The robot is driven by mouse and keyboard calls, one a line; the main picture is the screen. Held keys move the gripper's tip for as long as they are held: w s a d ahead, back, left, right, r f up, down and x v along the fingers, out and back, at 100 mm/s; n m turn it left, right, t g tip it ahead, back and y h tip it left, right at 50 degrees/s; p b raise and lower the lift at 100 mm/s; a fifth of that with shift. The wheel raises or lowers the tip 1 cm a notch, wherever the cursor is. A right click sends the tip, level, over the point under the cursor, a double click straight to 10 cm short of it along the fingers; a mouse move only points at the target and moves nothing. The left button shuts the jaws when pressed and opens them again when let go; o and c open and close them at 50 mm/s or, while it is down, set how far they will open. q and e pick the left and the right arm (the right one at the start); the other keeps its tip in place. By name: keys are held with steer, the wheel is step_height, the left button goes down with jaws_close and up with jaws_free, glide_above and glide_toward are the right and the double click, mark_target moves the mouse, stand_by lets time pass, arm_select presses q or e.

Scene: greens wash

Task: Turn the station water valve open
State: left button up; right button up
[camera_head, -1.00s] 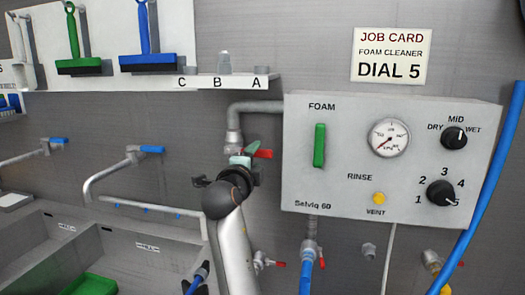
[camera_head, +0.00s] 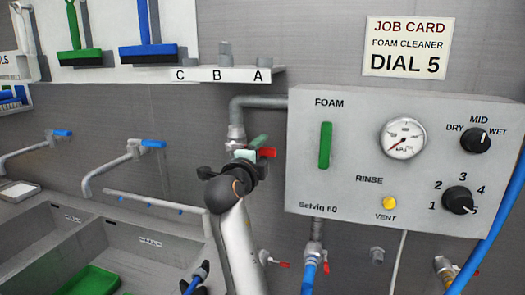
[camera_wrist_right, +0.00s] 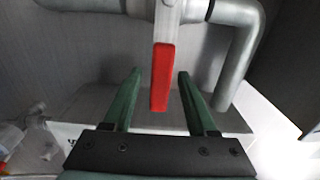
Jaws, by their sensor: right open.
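The station water valve's red lever (camera_head: 266,152) sticks out to the right below the grey pipe elbow, left of the foam box. In the right wrist view the red lever (camera_wrist_right: 161,80) lies between the two open fingers (camera_wrist_right: 160,72), with a gap on each side. I see no contact. My left gripper is not in view.
The Selviq 60 foam box (camera_head: 335,190) with gauge and knobs is just right of the valve. Sink taps (camera_head: 115,170) and basins (camera_head: 60,245) are to the left. An A-B-C shelf (camera_head: 222,75) is above. Blue hoses (camera_head: 309,275) hang below the box.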

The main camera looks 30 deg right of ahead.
steer(key=shift+c, duration=0.3)
jaws_close()
stand_by(1.1)
